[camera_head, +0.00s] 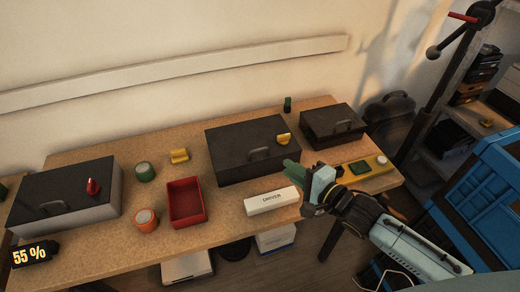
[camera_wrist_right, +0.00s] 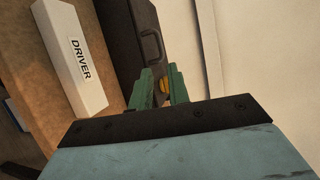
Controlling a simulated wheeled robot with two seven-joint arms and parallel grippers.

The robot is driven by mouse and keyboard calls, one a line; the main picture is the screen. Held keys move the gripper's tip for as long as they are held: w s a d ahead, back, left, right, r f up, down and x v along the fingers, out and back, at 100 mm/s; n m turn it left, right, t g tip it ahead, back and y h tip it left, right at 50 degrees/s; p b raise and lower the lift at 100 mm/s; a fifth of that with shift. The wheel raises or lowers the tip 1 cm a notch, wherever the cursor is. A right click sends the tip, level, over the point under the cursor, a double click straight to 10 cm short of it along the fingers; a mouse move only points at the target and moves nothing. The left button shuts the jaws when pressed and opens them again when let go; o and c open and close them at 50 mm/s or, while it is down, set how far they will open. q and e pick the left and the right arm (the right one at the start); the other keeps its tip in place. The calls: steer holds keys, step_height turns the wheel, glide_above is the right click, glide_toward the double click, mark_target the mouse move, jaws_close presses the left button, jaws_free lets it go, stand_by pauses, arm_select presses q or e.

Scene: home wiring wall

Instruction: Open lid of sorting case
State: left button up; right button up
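Three closed dark cases with handles stand on the wooden table; I cannot tell by a label which is the sorting case. The middle case (camera_head: 240,140) is wide and black, with its handle (camera_head: 259,154) on the front part and a yellow object (camera_head: 283,139) on its lid. A larger case (camera_head: 65,190) with grey sides is at the left, with a red object on top. A smaller one (camera_head: 325,122) is at the back right. My right gripper (camera_head: 291,169) is open and empty, just right of the middle case; its green fingers (camera_wrist_right: 161,86) are apart. My left gripper is out of view.
A white DRIVER box (camera_head: 272,201) lies in front of the middle case; it also shows in the wrist view (camera_wrist_right: 72,55). A red tray (camera_head: 187,203), green and orange rolls and a yellow piece (camera_head: 179,156) stand left of it. Blue crates (camera_head: 480,190) are at the right.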

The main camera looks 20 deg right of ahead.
mark_target(260, 150)
steer(key=x, duration=1.2)
steer(key=shift+w+a+b, duration=0.1)
steer(key=shift+w+b, duration=0.15)
steer(key=shift+b, duration=0.15)
steer(key=shift+c, duration=0.4)
jaws_close()
